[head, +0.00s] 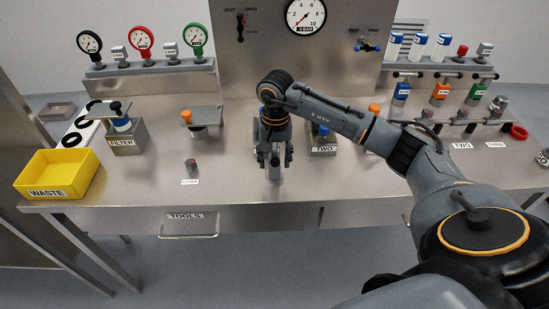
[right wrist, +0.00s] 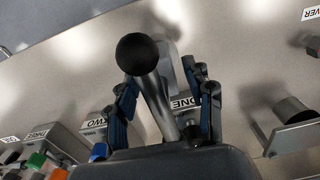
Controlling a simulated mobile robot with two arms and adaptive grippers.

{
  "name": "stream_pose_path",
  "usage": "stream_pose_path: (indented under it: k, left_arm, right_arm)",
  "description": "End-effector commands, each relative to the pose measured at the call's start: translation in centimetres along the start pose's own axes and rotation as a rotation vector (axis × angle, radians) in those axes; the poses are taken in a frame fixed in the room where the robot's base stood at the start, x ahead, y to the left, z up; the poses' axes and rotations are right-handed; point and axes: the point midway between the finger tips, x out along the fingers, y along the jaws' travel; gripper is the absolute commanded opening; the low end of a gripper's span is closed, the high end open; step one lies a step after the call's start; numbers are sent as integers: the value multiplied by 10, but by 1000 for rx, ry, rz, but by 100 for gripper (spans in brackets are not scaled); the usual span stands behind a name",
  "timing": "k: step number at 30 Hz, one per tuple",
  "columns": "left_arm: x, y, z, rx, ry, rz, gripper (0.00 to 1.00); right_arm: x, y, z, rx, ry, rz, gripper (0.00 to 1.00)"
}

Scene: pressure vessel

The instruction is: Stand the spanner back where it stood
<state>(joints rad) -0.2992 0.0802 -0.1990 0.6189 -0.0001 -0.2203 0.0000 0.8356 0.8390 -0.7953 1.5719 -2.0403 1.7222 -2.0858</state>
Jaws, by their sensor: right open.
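My right gripper (head: 273,158) points down over the middle of the bench, in front of the station labelled ONE. It also shows in the right wrist view (right wrist: 168,105), with its fingers apart. A metal rod with a black ball end (right wrist: 139,54) lies between or in front of the fingers there; I cannot tell whether they touch it. A pale grey piece (right wrist: 174,65) shows behind the rod. In the head view a short grey cylinder (head: 275,173) shows just below the fingertips. I cannot tell for sure which piece is the spanner. My left gripper is not in view.
A small red-topped piece (head: 191,165) stands left of the gripper by a label. The TWO station (head: 323,140) is close on the right. A plated stand (head: 201,118), the FILTER block (head: 126,139) and the yellow WASTE bin (head: 57,175) are leftward. The front bench is mostly clear.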

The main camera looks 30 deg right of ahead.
Motion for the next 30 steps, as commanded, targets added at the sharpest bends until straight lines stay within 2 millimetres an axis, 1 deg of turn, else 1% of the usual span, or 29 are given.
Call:
stream_pose_path:
  k: [1,2,5,12,15,18,21,24,30]
  left_arm:
    - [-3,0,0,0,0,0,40]
    - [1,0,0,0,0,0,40]
    - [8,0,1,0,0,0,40]
    - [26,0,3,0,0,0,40]
    - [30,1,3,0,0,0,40]
    - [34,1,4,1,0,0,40]
    - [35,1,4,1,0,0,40]
    - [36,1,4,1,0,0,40]
    - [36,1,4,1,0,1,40]
  right_arm:
    - [-3,0,0,0,0,-1,52]
    - [-4,0,-1,0,2,-1,52]
    - [-18,0,-2,0,5,-3,52]
    - [-70,-1,-2,0,7,-4,52]
    - [-89,-1,-1,0,5,-2,52]
    - [-104,0,-1,0,3,-2,52]
    - [-114,0,0,0,1,-1,52]
    - [-120,0,0,0,0,-1,52]
    - [-122,0,0,0,-1,0,52]
